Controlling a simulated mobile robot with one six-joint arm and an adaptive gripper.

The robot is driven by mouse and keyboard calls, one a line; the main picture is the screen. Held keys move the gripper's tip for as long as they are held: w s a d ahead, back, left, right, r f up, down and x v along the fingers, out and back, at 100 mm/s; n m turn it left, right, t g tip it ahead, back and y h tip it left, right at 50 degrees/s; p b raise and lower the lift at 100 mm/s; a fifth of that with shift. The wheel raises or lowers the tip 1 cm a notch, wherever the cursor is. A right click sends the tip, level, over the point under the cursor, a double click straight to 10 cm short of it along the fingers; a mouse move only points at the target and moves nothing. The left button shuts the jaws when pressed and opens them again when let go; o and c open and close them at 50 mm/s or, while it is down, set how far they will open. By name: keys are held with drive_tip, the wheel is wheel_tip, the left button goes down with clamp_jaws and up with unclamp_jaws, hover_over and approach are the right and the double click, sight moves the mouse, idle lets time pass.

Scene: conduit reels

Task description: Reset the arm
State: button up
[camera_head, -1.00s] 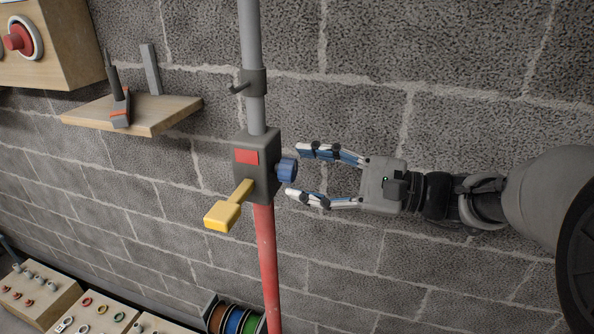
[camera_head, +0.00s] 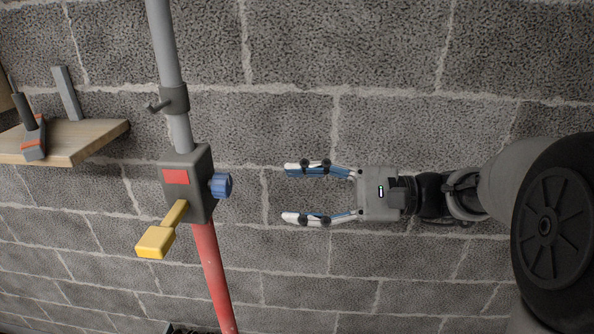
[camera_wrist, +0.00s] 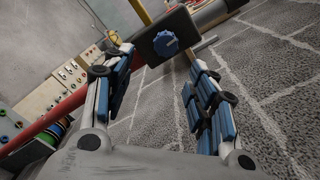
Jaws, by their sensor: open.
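My gripper (camera_head: 300,195) is open and empty in the head view, to the right of a dark grey switch box (camera_head: 193,200). A clear gap of bare wall lies between the fingertips and the blue knob (camera_head: 220,186) on the box's right side. The box also has a red patch (camera_head: 175,177) and a yellow lever (camera_head: 157,241) at its lower left. In the wrist view both fingers stand apart, with the blue knob (camera_wrist: 165,43) beyond them and nothing between them.
A grey pipe (camera_head: 163,50) enters the box from above and a red pipe (camera_head: 213,275) leaves below. A wooden shelf (camera_head: 88,141) with tools is at the left. The block wall is bare around my gripper. Panels and coloured reels (camera_wrist: 50,135) show in the wrist view.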

drive_tip(key=s+a+f+n+g+h+b, duration=0.2)
drive_tip(key=s+f+n+h+b, duration=0.45)
drive_tip(key=s+f, duration=0.95)
drive_tip(key=s+d+f+n+t+h+b, duration=0.4)
drive_tip(key=d+f+h+b, duration=0.2)
drive_tip(key=d+f+h, duration=0.5)
drive_tip(key=shift+d, duration=0.85)
drive_tip(key=shift+f, duration=0.1)
